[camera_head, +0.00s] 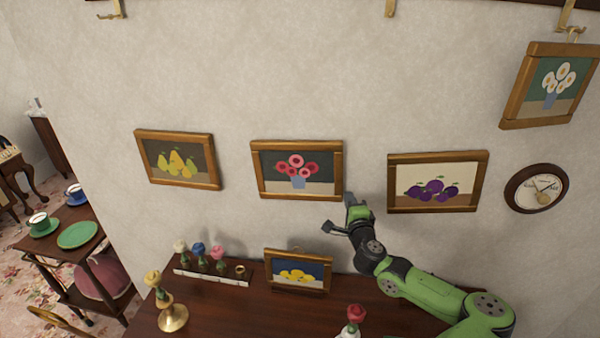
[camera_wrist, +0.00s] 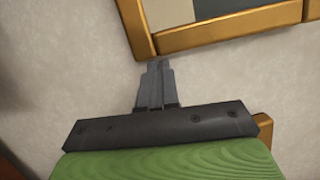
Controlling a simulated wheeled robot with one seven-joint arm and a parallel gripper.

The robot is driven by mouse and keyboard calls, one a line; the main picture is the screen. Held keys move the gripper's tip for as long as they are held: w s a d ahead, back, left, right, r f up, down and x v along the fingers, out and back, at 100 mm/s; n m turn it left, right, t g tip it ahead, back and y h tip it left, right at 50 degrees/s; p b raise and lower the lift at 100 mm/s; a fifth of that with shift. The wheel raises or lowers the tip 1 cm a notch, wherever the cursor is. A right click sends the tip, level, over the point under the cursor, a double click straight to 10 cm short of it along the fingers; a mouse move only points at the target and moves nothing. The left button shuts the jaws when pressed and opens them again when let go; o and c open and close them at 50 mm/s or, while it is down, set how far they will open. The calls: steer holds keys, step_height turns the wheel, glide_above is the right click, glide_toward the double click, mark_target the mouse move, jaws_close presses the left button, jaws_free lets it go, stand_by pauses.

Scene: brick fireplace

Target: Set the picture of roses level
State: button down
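The picture of roses (camera_head: 297,146) hangs on the wall in the middle of the head view. It has a wooden frame and red and pink flowers in a blue vase. Its top edge looks about level, though the oblique view makes a small tilt hard to judge. My gripper (camera_head: 350,198) is at its lower right corner. In the wrist view, my gripper's fingers (camera_wrist: 158,72) are together, with their tips at the corner of a wooden frame (camera_wrist: 225,27), apparently the roses picture. I cannot tell whether they touch it. Nothing shows between the fingers.
The pears picture (camera_head: 180,140) hangs to the left, the plums picture (camera_head: 435,157) to the right. A daisies picture (camera_head: 515,90) and a clock (camera_head: 512,194) are farther right. Below stands a wooden surface (camera_head: 225,310) with a lemon picture (camera_head: 296,288) and flower vases.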

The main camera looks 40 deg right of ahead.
steer(key=shift+w+a, duration=0.4)
steer(key=shift+w, duration=0.05)
stand_by(0.5)
steer(key=shift+s+d, duration=0.15)
steer(key=b+v, duration=0.3)
steer(key=v, duration=0.5)
steer(key=shift+a+b, duration=0.3)
steer(key=shift+b, duration=0.1)
stand_by(0.5)
